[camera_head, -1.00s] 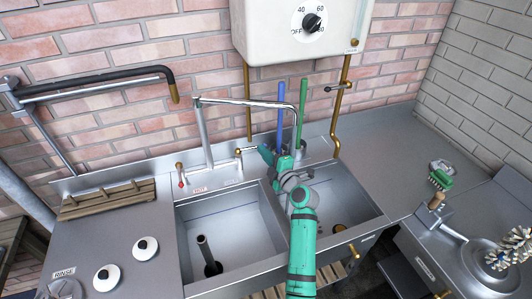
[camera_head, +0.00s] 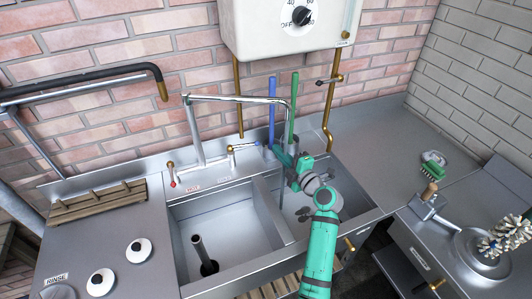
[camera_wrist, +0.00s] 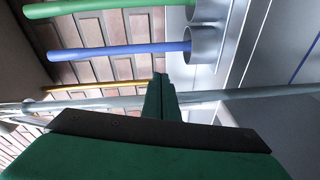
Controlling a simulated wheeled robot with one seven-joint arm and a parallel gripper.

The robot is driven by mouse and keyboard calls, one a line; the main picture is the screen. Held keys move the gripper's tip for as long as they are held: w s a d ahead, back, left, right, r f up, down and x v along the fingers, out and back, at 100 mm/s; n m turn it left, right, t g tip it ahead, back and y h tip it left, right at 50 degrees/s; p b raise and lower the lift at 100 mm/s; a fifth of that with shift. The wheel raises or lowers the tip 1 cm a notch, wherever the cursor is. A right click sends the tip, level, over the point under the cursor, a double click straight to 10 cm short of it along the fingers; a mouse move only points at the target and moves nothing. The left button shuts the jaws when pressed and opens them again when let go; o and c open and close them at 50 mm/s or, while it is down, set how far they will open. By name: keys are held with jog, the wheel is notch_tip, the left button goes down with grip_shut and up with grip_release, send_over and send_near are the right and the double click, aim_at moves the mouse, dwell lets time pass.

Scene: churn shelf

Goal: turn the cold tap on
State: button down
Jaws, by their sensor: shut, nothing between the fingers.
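The cold tap (camera_head: 232,151) stands behind the sink at the right foot of the swivel spout. Its brass body carries a short, light lever with a bluish tip, pointing right toward my gripper. The hot tap (camera_head: 171,176), with a red tip, stands left of the spout. My gripper (camera_head: 275,149) is shut and empty, its fingers pointing left and back, a little right of the lever tip with a small gap. In the wrist view the shut fingers (camera_wrist: 160,95) lie before the grey spout pipe; the cold tap cannot be made out there.
A blue rod (camera_head: 272,105) and a green rod (camera_head: 293,112) stand upright behind the gripper. The left basin (camera_head: 222,232) holds a standpipe. A white heater (camera_head: 290,25) hangs above.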

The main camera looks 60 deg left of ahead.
jog(key=shift+w+d, duration=0.4)
jog(key=shift+w, duration=0.3)
jog(key=shift+w+d, duration=0.35)
jog(key=shift+w, duration=0.35)
